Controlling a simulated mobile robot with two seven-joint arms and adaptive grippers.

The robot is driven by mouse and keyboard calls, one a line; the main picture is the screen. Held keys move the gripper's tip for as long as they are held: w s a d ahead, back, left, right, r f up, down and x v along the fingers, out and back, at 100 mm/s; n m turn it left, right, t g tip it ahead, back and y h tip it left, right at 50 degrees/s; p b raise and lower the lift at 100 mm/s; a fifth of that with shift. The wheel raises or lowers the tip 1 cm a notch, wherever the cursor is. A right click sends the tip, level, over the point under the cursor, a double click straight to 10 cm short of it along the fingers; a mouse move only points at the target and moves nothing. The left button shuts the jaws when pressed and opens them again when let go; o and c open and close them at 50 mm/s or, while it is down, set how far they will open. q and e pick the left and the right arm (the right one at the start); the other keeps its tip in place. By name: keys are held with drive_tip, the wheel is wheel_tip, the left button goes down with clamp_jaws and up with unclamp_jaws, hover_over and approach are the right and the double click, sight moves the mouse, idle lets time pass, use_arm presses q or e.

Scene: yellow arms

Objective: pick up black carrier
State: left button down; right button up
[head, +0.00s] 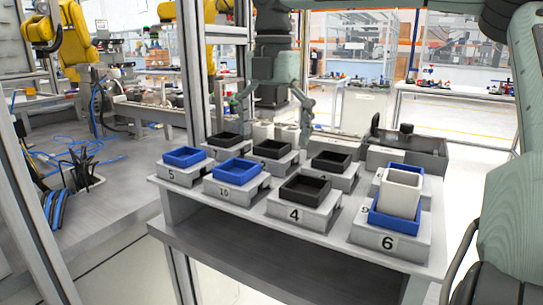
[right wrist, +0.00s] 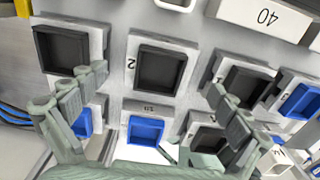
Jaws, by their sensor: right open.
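Several black carriers sit on numbered grey stands on the table: the front one on stand 4 (head: 305,188), one behind it to the right (head: 330,160), one at the middle back (head: 272,149) and one at the far left back (head: 227,139). My right gripper (head: 273,126) hangs at the back of the table, fingers spread and empty. The right wrist view shows its open fingers (right wrist: 155,85), with a black carrier (right wrist: 160,70) beyond and between them. I cannot tell which carrier the task means. My left gripper is not in view.
Blue carriers stand on stand 5 (head: 185,156), stand 10 (head: 237,169) and stand 6 (head: 385,219); the last holds a white box (head: 401,192). The stands are close together. A metal post (head: 196,80) rises left of the table.

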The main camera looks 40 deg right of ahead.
wheel_tip(320, 180, down, 2)
drive_tip(key=shift+f, duration=0.25)
drive_tip(key=shift+w, duration=0.1)
drive_tip(key=shift+c, duration=0.8)
drive_tip(key=c, duration=1.2)
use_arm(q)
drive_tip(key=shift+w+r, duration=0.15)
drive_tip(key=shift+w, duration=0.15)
use_arm(e)
drive_tip(key=shift+c, duration=0.7)
